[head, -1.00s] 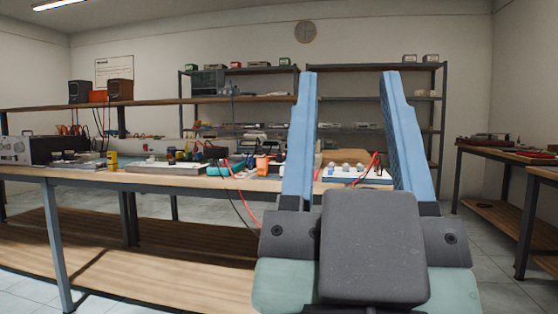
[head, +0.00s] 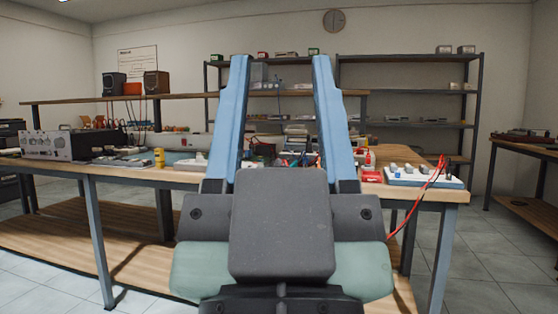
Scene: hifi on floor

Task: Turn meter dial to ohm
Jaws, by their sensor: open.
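My gripper (head: 281,62) is open and empty, its two blue fingers pointing up and forward in the middle of the head view. Behind it stands the wooden workbench (head: 120,172). I cannot clearly pick out a meter or its dial. The fingers and the dark gripper body cover the middle of the benchtop, where small coloured items show only in part. A white board with knobs (head: 425,179) lies at the bench's right end, with red leads (head: 408,208) hanging over the front edge.
A grey instrument (head: 62,145) and a yellow cylinder (head: 159,157) stand on the bench's left part. A red box (head: 372,177) is near the white board. Metal shelving (head: 410,88) stands behind. Open tiled floor (head: 490,250) lies to the right.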

